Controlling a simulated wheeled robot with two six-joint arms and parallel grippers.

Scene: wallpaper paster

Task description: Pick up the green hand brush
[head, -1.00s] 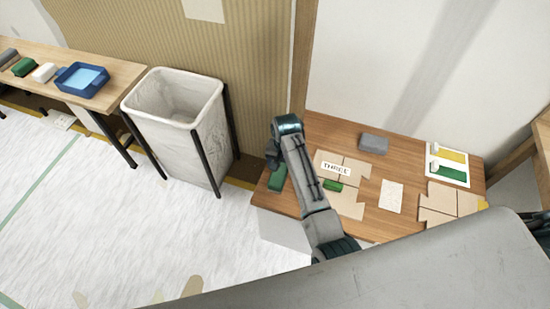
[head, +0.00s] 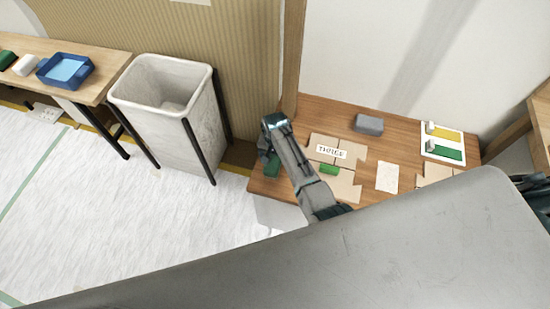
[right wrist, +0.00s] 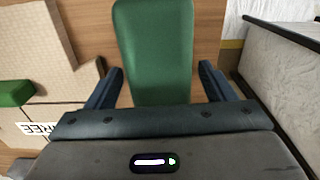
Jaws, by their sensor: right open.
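The green hand brush (head: 272,166) lies at the left end of the low wooden table, partly hidden by my right arm in the head view. In the right wrist view the brush (right wrist: 153,45) is a long green block pointing away from the camera. My right gripper (right wrist: 161,75) is open, with one dark blue finger on each side of the brush's near end. A gap shows beside each finger, and I cannot tell the height between them and the table. My left gripper is not in view.
The low table (head: 300,116) also holds cardboard pieces with a "THREE" card (head: 331,151), a small green block (head: 329,169), a grey block (head: 369,124) and a colour sheet (head: 443,143). A white bin (head: 190,140) stands close left. A blue tray (head: 65,70) sits on another table.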

